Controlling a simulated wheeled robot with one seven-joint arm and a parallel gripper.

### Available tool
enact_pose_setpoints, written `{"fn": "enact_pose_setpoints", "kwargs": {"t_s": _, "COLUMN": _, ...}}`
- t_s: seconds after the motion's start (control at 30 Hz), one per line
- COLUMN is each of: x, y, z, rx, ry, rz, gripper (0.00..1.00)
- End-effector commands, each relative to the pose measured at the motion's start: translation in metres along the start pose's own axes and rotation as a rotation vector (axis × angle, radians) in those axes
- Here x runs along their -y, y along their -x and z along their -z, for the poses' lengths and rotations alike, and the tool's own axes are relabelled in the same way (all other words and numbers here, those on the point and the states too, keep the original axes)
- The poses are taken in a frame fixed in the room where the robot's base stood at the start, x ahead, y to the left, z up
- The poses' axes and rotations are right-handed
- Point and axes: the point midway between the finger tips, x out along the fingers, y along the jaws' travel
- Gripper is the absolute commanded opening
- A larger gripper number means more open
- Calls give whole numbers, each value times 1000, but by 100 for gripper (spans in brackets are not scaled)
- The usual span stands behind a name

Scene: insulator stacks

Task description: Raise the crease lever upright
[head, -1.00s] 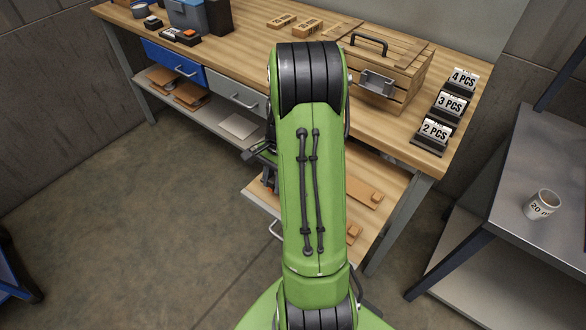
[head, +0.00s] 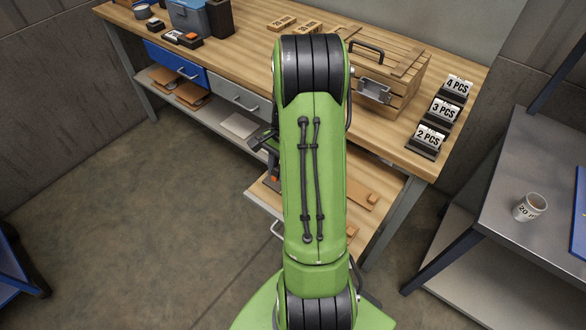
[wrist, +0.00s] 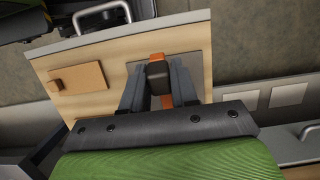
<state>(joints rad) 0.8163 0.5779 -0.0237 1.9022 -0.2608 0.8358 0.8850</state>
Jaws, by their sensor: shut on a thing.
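The crease lever (wrist: 157,75) shows in the wrist view as a black knob with an orange part around and below it. My gripper (wrist: 158,82) has its two grey fingers on either side of the knob and is shut on it. The lever stands over a pulled-out wooden drawer board (wrist: 108,52). In the head view my green arm hides most of the gripper and lever. Only a dark part of the wrist and a small orange spot show left of the arm, above the drawer board (head: 262,203). The lever's exact tilt cannot be told.
The workbench (head: 390,150) holds a wooden crate (head: 405,75) and number signs (head: 445,110). Blue (head: 175,62) and grey (head: 236,97) drawers sit under its top. A brown block (wrist: 89,75) lies on the drawer board. A metal table with a mug (head: 530,207) is at right.

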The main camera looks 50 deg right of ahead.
Motion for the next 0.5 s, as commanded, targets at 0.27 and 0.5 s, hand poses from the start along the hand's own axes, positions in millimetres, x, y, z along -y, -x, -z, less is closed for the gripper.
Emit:
{"fn": "enact_pose_setpoints", "kwargs": {"t_s": 0.27, "x": 0, "y": 3, "z": 0, "rx": 0, "ry": 1, "rz": 1, "gripper": 16}}
{"fn": "enact_pose_setpoints", "kwargs": {"t_s": 0.5, "x": 0, "y": 18, "z": 4, "rx": 0, "ry": 1, "rz": 0, "gripper": 16}}
